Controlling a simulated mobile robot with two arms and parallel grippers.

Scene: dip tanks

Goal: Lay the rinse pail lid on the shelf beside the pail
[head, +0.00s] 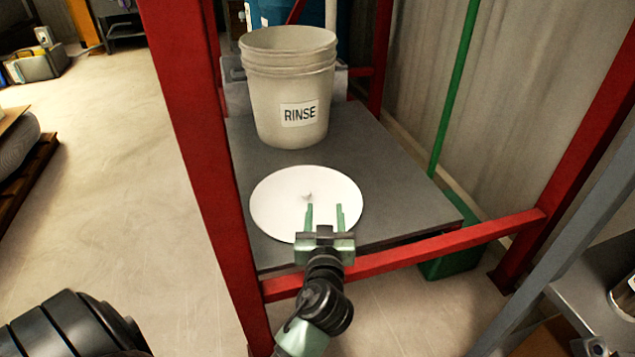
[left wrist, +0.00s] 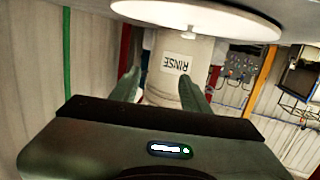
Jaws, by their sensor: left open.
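The white round rinse pail lid (head: 280,212) lies flat on the grey shelf (head: 385,165), in front of the pail. A small knob (head: 308,196) stands at its middle. The open pail (head: 265,105), labelled RINSE, stands upright behind it. My left gripper (head: 324,207) is open and empty at the near side of the lid, its fingertips apart from the knob. In the left wrist view, which is upside down, the lid (left wrist: 200,17) and its knob (left wrist: 187,32) show at the top, with the pail (left wrist: 163,88) between the fingers. My right gripper is out of view.
Red posts (head: 190,130) and a red front rail (head: 420,248) frame the shelf. A green pole (head: 455,90) stands behind its right side. The shelf is bare to the right of the pail and lid. A grey stand (head: 580,280) is at the lower right.

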